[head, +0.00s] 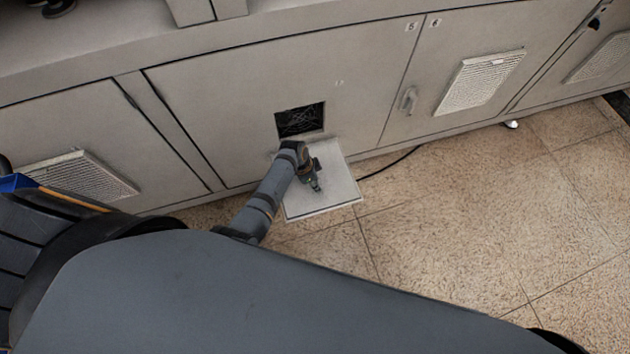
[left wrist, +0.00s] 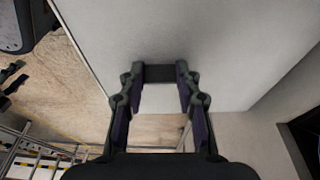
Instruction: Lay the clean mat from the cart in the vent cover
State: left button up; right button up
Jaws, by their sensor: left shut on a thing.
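A pale square panel (head: 335,199) stands out at the foot of the cabinet, just below a dark square opening (head: 300,120) with a fan-like grid inside. I cannot tell whether it is the mat, the vent cover or both together. My left gripper (head: 315,182) is over the panel's face. In the left wrist view my left gripper (left wrist: 162,80) is shut on a dark block (left wrist: 160,73) against the pale panel (left wrist: 220,35), which fills much of that view. No separate mat and no right gripper can be made out.
The cabinet (head: 235,130) carries louvred vent covers at the left (head: 80,175) and right (head: 478,84). A black cable (head: 390,163) runs on the floor beside the panel. The tiled floor (head: 460,225) to the right is clear. Metal rails (left wrist: 30,150) show in the left wrist view.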

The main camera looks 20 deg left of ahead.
pick_arm(q)
jog(key=shift+f, duration=0.5)
jog(key=o, duration=1.2)
jog(key=shift+r, duration=0.1)
jog(key=v, duration=1.2)
